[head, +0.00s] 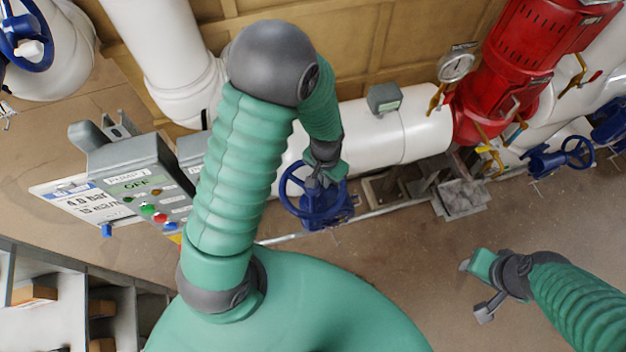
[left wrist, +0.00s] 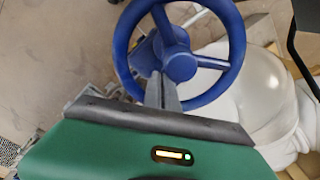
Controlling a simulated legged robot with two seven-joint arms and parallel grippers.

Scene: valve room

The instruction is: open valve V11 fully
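A blue valve handwheel (head: 290,192) stands on the white pipe in the middle of the head view; no V11 label is readable. The wheel also fills the top of the left wrist view (left wrist: 237,45), with its hub and spokes facing me. My left gripper (head: 322,182) is at this wheel. In the left wrist view its narrow grey fingers (left wrist: 162,90) lie close together over the near rim, pointing at the hub. I cannot tell whether a spoke or the rim is between them. My right gripper (head: 474,290) is open and empty above the floor.
A grey pump panel (head: 145,190) with buttons stands left. A red pipe section (head: 505,75) with a gauge (head: 457,66) is at upper right. Other blue wheels are at upper left (head: 28,60) and right (head: 578,152). Bare floor lies around my right gripper.

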